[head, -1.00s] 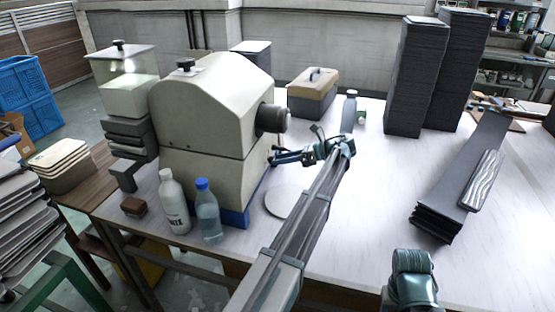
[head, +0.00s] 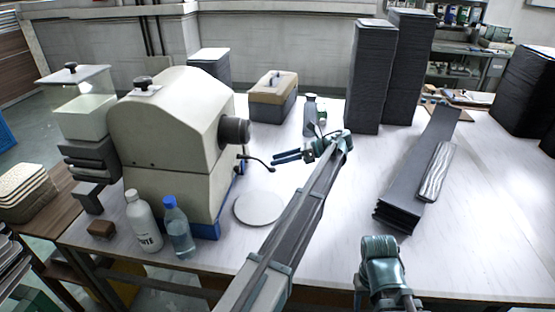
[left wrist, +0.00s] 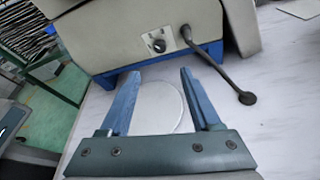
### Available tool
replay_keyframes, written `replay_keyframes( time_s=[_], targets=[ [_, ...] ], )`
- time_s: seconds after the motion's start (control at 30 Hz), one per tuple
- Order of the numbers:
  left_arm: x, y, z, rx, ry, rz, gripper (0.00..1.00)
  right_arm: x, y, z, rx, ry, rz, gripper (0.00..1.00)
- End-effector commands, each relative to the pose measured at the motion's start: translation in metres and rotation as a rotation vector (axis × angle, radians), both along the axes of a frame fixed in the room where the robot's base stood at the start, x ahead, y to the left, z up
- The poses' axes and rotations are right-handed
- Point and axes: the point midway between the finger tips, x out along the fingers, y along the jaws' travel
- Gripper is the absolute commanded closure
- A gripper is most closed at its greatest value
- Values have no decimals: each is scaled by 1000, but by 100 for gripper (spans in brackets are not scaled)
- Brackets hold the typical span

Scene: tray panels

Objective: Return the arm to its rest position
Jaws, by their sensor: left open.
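My left arm reaches from the bottom of the head view to the middle of the table. Its left gripper (head: 277,157) is in the air to the right of the beige machine (head: 170,140), apart from the machine's black lever (head: 256,160). In the left wrist view the two blue fingers (left wrist: 160,75) are spread with nothing between them. A round pale disc (left wrist: 162,105) on the table shows behind them. A teal arm part (head: 383,268) of mine shows at the bottom right; no right gripper shows.
A white bottle (head: 143,222) and a blue-capped bottle (head: 178,228) stand before the machine. A toolbox (head: 273,97) and a grey bottle (head: 310,115) stand behind the gripper. Tall dark stacks (head: 370,80) and dark panels (head: 415,175) lie right.

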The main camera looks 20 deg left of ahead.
Motion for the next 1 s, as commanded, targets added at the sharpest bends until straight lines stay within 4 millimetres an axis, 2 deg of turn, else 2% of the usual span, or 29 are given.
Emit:
replay_keyframes(
  time_s=[0.23,0.37,0.47,0.63,0.8,0.9,1.0],
  targets=[
    [-1,0,0,-1,-4,0,36,0,0,0,0,0,0,50],
    [-24,-14,-4,-34,-91,-3,36,0,0,9,0,0,0,50],
    [-64,-41,-15,-109,-261,14,36,0,0,22,0,0,0,50],
    [-149,-106,-41,-307,-622,157,36,0,0,47,0,0,0,50],
    [-232,-172,-57,-500,-895,431,36,0,0,69,0,0,0,50],
    [-273,-204,-59,-579,-988,609,36,0,0,78,0,0,0,50],
    [-303,-227,-59,-627,-1042,761,36,0,0,84,0,0,0,50]
  ],
)
